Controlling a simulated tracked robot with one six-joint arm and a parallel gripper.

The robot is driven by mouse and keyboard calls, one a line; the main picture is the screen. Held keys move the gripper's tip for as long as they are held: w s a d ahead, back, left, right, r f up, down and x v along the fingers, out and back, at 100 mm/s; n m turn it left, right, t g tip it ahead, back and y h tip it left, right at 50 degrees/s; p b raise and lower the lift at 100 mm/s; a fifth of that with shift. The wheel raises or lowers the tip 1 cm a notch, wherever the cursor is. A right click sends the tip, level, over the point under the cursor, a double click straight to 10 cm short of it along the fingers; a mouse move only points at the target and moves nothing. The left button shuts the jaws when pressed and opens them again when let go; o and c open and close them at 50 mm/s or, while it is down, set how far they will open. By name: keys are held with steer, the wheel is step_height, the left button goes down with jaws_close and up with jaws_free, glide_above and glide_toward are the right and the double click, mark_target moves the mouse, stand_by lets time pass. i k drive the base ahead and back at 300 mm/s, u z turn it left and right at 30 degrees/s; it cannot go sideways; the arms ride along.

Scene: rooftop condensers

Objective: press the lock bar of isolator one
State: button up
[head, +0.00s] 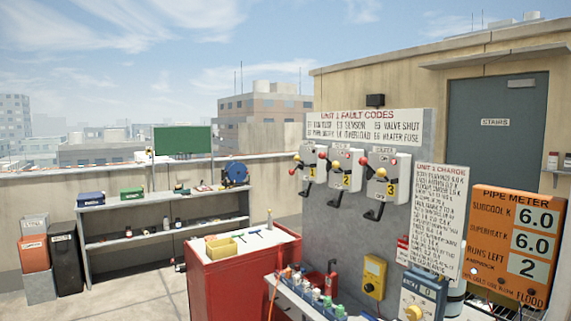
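Isolator one (308,162) is a pale grey box with a yellow plate marked 1, the leftmost of three on a grey upright panel. Red and yellow ball knobs show around its left side, and a black bent piece (306,186) hangs below it. I cannot tell which of these parts is its lock bar, or its position. Isolator two (346,167) and isolator three (388,176) stand to its right with similar knobs and black pieces. My gripper is not in view.
A red cabinet (232,281) with a yellow tray (221,249) on top stands in front and left of the panel. A narrow shelf of bottles (310,290) runs below the isolators. Shelving (165,225) and bins (66,258) stand left; floor between is partly clear.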

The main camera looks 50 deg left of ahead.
mark_target(297, 158)
steer(key=u, duration=2.15)
steer(key=i, duration=0.7)
steer(key=u, duration=0.55)
steer(key=i, duration=0.75)
steer(key=u, duration=0.35)
steer(key=i, duration=1.4)
steer(key=z, duration=0.05)
